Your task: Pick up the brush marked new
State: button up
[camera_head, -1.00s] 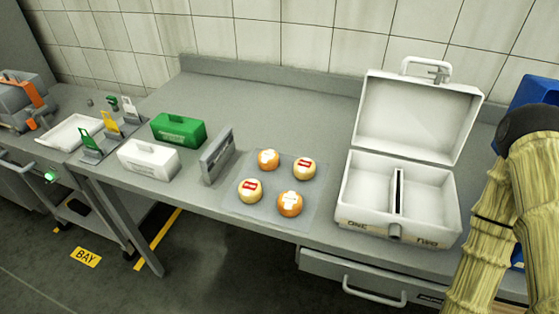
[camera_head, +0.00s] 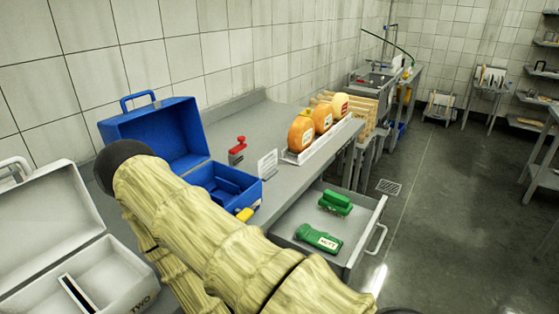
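Two green brush-like things lie in an open grey drawer (camera_head: 278,232) below the bench. The nearer green one (camera_head: 318,238) carries a white label that is too small to read surely. The farther green one (camera_head: 336,202) shows a small light label that I cannot read. A red thing with a knob-like top (camera_head: 238,148) stands on the bench beside the blue case. I cannot tell which, if any, is marked new. My sleeved arm crosses the lower middle, in front of part of the bench and the drawer's near left corner. My gripper is out of view.
An open blue case (camera_head: 158,128) and an open white case (camera_head: 45,235) stand on the bench. A small sign (camera_head: 267,165) and a white tray (camera_head: 322,143) of orange and yellow cheese wheels stand farther along. The floor right of the drawer is clear.

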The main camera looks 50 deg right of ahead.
aim_at(333, 201)
jog(key=z, duration=2.1)
jog(key=k, duration=0.5)
jog(key=z, duration=1.3)
jog(key=i, duration=1.2)
jog(key=u, duration=2.25)
